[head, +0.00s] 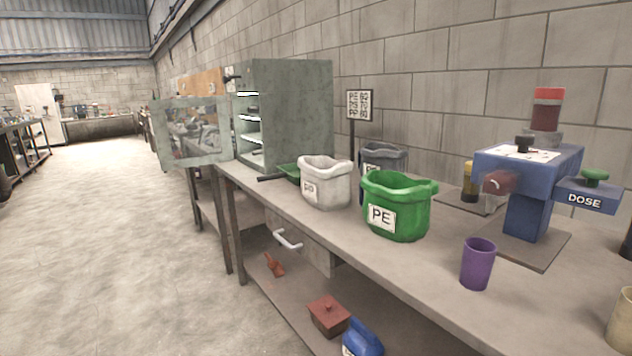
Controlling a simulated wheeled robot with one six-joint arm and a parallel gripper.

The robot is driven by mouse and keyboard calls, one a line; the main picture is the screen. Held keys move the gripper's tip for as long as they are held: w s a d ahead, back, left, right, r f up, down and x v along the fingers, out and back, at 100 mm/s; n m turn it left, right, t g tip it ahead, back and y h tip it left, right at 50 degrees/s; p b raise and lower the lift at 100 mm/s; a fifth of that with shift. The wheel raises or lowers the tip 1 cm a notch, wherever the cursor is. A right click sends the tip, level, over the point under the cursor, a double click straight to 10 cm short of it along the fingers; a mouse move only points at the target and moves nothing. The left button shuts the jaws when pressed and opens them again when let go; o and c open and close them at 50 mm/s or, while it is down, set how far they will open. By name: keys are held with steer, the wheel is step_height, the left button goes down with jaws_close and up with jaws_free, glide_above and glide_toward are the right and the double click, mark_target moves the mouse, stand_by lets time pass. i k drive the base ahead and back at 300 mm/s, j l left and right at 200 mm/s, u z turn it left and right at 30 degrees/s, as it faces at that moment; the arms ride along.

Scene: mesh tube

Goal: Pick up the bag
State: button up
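Three open-topped bags stand upright on the workbench. The green bag (410,212) has a white label reading PE and stands nearest, in the middle right of the view. The white bag (331,186) has a label that looks like PP and stands to its left. A dark grey bag (386,157) stands behind them against the wall side, mostly hidden by the green and white bags. My gripper does not show in this view, so its place relative to the bags cannot be told.
The workbench (463,317) carries a purple cup (478,264), a blue DOSE machine (527,180), a sign on a post (359,104) and a grey-green cabinet (291,115) with its door (190,132) open. A red-brown box (329,315) sits on the lower shelf. Floor (130,240) at left is clear.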

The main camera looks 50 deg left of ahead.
mark_target(325, 184)
steer(key=i+j+u, duration=0.35)
steer(key=j, duration=0.35)
steer(key=i+j+u, duration=0.4)
steer(key=i+j, duration=0.15)
steer(key=i, duration=0.05)
